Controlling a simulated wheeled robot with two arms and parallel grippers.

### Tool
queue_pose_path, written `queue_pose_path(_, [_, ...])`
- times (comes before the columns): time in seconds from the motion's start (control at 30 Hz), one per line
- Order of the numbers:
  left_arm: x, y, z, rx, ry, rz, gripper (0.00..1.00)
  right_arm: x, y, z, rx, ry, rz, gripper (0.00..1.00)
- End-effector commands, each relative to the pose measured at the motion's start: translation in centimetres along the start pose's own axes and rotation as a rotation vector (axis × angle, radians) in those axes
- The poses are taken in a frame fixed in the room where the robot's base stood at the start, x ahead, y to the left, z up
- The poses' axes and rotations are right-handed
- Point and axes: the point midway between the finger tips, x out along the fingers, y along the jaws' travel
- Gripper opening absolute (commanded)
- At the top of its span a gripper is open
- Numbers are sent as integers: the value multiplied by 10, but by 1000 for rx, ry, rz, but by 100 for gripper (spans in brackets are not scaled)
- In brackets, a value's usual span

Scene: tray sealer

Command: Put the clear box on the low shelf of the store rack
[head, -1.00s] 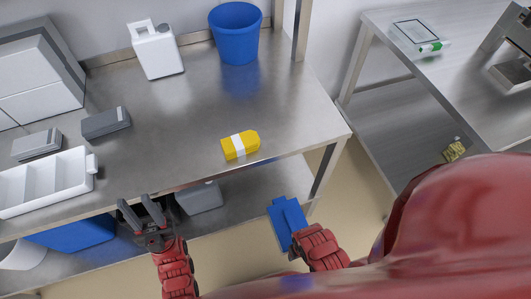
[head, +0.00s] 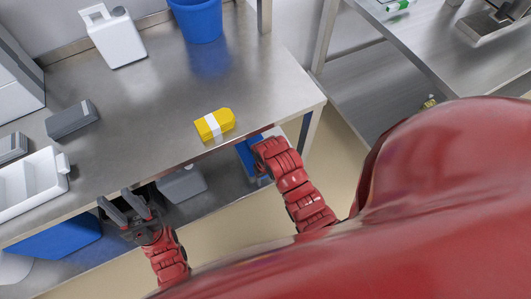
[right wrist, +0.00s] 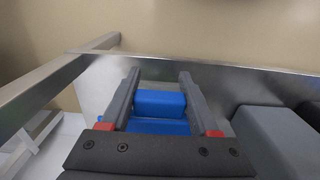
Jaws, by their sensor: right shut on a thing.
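I cannot make out a clear box in either view. My right gripper (right wrist: 160,78) is shut on a blue thing (right wrist: 160,103), whose blue handle-like block shows between the fingers in the right wrist view. In the head view the blue thing (head: 247,156) is partly hidden by my right forearm and the bench's front edge. My left gripper (head: 113,196) is open and empty, at the front edge of the steel bench (head: 150,120). The low shelf (head: 220,180) under this bench shows in part. I cannot tell which unit is the store rack.
A grey box (head: 182,184) and a blue bin (head: 60,238) stand under the bench. On top are a yellow-and-white pack (head: 214,124), white divided tray (head: 62,162), grey box (head: 72,118), white canister (head: 115,40) and blue bucket (head: 197,20). A steel leg (right wrist: 60,85) is near my right gripper.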

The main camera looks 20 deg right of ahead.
Motion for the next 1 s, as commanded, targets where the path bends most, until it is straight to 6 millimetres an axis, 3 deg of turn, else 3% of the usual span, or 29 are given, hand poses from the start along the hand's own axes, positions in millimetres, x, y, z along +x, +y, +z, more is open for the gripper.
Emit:
queue_pose_path(0.03, [-1,0,0,0,0,0,39,-1,0,-6,0,2,0,0])
queue_pose_path(0.53, [-7,0,1,0,0,0,39,43,0,-3,0,-2,0,0])
queue_pose_path(0.7, [-12,1,2,0,0,0,39,68,0,-3,0,-5,1,0])
queue_pose_path(0.93, [-12,1,2,0,0,0,39,70,0,-7,0,1,1,0])
queue_pose_path(0.97, [-12,1,2,0,0,0,39,70,0,-7,0,0,1,64])
queue_pose_path(1.0, [-12,1,2,0,0,0,39,70,0,-7,0,0,1,71])
